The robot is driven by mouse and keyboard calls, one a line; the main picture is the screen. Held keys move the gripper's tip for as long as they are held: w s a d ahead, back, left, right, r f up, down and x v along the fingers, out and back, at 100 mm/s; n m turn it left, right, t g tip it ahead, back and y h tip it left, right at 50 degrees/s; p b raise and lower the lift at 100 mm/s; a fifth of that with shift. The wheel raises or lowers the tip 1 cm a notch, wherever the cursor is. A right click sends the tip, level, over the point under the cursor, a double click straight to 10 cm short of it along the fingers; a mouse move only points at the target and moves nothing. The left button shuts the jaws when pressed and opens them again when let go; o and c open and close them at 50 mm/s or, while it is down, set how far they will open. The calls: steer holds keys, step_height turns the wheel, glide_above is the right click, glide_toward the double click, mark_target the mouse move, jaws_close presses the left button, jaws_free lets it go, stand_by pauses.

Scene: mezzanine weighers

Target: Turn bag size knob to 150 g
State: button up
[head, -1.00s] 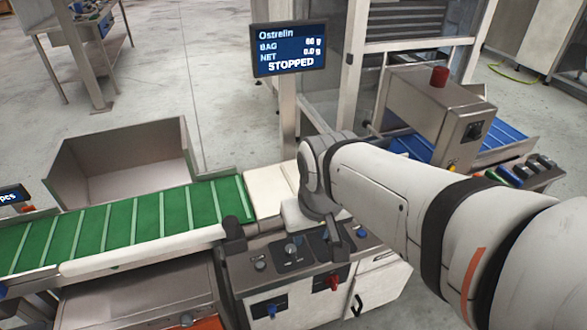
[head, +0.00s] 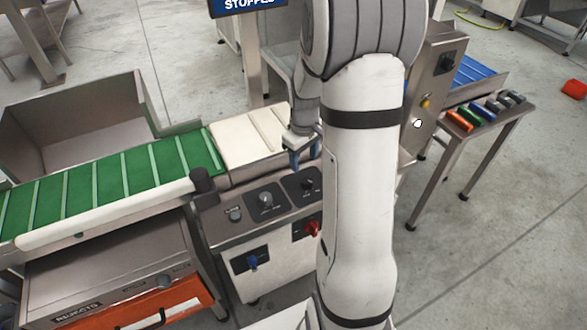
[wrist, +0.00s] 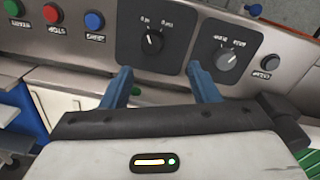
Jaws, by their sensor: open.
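Two rotary knobs on dark square plates sit on the sloped metal control panel (head: 228,222). In the wrist view they are a black knob with a pale pointer line (wrist: 153,42) and a grey knob (wrist: 227,57). They also show in the head view, the grey one (head: 265,199) left of the black one (head: 308,185). Their printed labels are too small to read, so I cannot tell which sets bag size. My gripper (wrist: 158,84) has its blue fingers apart, with nothing between them. It hangs above the panel, apart from both knobs; it also shows in the head view (head: 304,157).
Green (wrist: 14,7), red (wrist: 52,14) and blue (wrist: 94,20) buttons lie beside the knobs. A red switch (head: 312,229) and blue switch (head: 252,262) are on the front face. The green belt (head: 120,182) runs left. The display (head: 248,4) is mostly cut off.

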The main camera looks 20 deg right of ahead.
mark_target(307, 180)
steer(key=f, duration=0.3)
steer(key=d+f, duration=0.1)
steer(key=f, duration=0.3)
steer(key=w+f, duration=0.1)
steer(key=f, duration=0.2)
steer(key=shift+d+f+b, duration=0.25)
steer(key=shift+d+b, duration=0.1)
steer(key=shift+b, duration=0.05)
